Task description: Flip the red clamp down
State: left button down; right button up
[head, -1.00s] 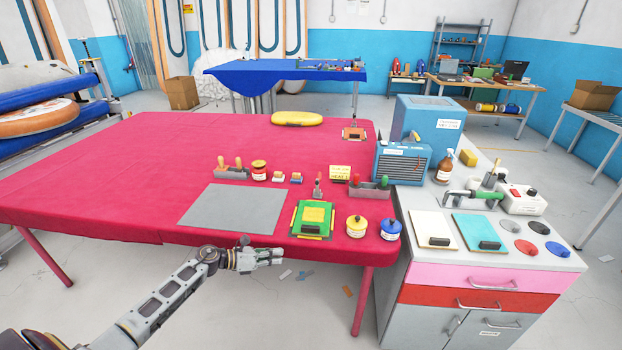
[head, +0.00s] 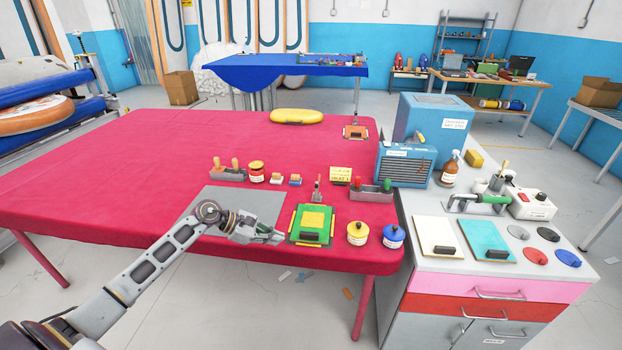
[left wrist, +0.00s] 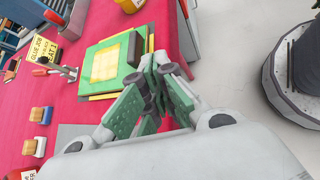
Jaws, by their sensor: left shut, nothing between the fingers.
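The small clamp with a red handle (head: 317,188) stands on the table just behind the green board fixture (head: 296,238). Its handle points up in the head view. In the left wrist view the clamp (left wrist: 64,72) is at the upper left, with its red tip pointing left, beyond the green and yellow fixture (left wrist: 105,64). My left gripper (head: 278,238) is shut and empty. It is over the table's front part, just left of the fixture and apart from the clamp. Its closed fingertips (left wrist: 160,68) show in the wrist view. My right gripper is not in view.
The red-covered table (head: 120,170) holds a grey mat (head: 262,203) under my arm. Yellow (head: 357,233) and blue (head: 393,237) jars stand right of the fixture. A grey tray with handled tools (head: 371,192) and a yellow sign (head: 340,174) stand near the clamp.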

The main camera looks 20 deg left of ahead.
aim_at(319, 177)
jog(key=i+j, duration=0.15)
jog(key=i, duration=0.25)
jog(key=i+j, duration=0.2)
jog(key=i, duration=0.25)
jog(key=i+j, duration=0.15)
jog(key=i, duration=0.25)
